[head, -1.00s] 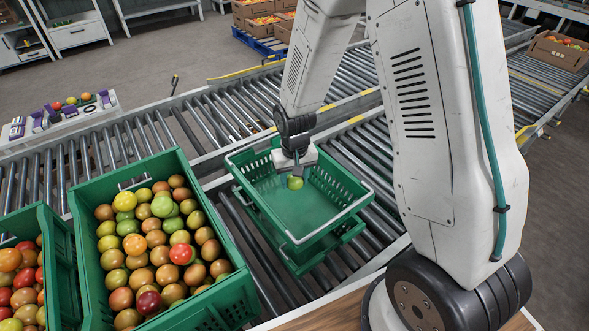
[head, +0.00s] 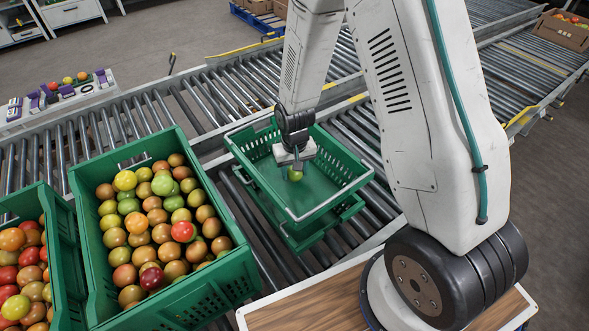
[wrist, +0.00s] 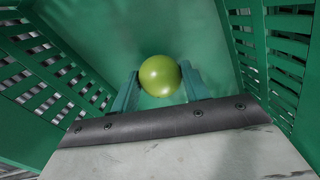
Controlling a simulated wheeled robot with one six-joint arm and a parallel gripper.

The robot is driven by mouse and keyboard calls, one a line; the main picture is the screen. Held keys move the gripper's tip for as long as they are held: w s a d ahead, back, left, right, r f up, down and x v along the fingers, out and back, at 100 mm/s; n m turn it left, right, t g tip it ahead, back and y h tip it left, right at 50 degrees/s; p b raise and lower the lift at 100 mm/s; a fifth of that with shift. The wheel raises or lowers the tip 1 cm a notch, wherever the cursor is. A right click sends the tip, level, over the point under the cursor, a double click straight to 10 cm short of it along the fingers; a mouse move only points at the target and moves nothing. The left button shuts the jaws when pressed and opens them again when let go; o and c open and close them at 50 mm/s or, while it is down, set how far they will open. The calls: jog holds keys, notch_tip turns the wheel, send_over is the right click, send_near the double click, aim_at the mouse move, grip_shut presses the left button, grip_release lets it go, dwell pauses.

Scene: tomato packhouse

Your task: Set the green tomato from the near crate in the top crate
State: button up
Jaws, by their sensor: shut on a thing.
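A green tomato (head: 296,174) is held between the fingers of my gripper (head: 294,168), inside the upper part of the top crate (head: 318,211). In the wrist view the green tomato (wrist: 160,76) sits between the two teal fingertips (wrist: 158,84), with the green floor and slotted walls of the top crate (wrist: 285,48) around it. I cannot tell whether the tomato touches the floor. The top crate is empty apart from it and stands on another green crate. The near crate (head: 200,285), full of mixed tomatoes, stands to the left.
Another green crate of tomatoes (head: 62,230) stands at the far left. Roller conveyors (head: 190,105) run behind and under the crates. A small bench with tomatoes and purple items (head: 60,93) is at the upper left. A cardboard box (head: 560,30) is at the upper right.

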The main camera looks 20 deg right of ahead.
jog(key=shift+f, duration=0.6)
dwell(0.5)
jog(key=o, duration=0.8)
jog(key=c, duration=0.3)
jog(key=shift+r, duration=3.55)
